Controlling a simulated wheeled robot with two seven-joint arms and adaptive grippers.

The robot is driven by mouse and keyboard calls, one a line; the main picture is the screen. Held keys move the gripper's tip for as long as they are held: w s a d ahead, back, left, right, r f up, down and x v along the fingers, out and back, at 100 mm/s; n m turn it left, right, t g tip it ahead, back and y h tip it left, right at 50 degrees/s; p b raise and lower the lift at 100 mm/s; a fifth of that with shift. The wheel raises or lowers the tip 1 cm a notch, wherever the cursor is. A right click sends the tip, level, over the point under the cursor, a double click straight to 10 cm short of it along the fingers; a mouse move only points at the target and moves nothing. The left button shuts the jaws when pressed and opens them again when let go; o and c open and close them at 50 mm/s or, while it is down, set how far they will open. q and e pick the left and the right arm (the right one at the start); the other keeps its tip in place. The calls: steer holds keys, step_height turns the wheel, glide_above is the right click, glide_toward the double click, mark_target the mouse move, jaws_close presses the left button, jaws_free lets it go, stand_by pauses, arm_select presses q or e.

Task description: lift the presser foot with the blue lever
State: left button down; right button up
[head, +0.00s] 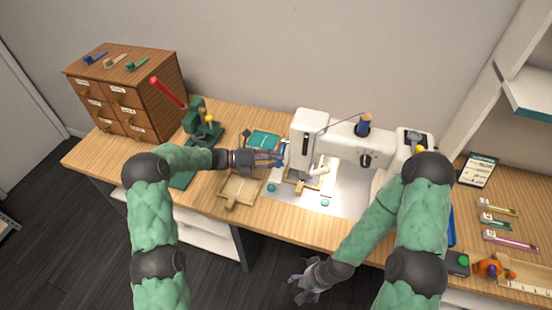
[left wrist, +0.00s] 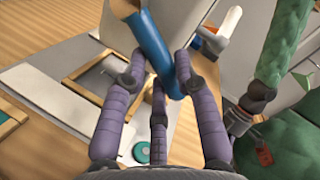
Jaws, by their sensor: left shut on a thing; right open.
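A white sewing machine (head: 345,150) stands on the wooden table, with a blue thread spool on top. The blue lever (head: 284,149) is at the machine's left side, partly covered by my fingers. In the left wrist view the blue lever (left wrist: 150,45) runs between the purple fingers. My left gripper (head: 277,157) is shut on it; it also shows in the left wrist view (left wrist: 160,85). The presser foot is too small to make out clearly under the machine head. My right gripper (head: 308,288) is open and empty, low in front of the table edge.
A wooden frame (head: 240,188) and a teal piece (head: 263,141) lie left of the machine. A green press with a red handle (head: 168,92) and a drawer cabinet (head: 125,90) stand further left. Teal discs (head: 325,202) lie on the pale plate in front.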

arm_select(q)
step_height(320, 180, up, 7)
steer(key=n+g+y+p, duration=0.3)
steer(key=n+p, duration=0.6)
steer(key=n, duration=0.2)
steer(key=shift+s+y+p, duration=0.2)
steer(key=shift+y+p, duration=0.2)
steer(key=shift+r, duration=0.15)
steer(key=c, duration=0.9)
jaws_free()
steer(key=shift+w, duration=0.1)
steer(key=shift+c, duration=0.2)
steer(key=shift+a, duration=0.1)
steer(key=v, duration=1.2)
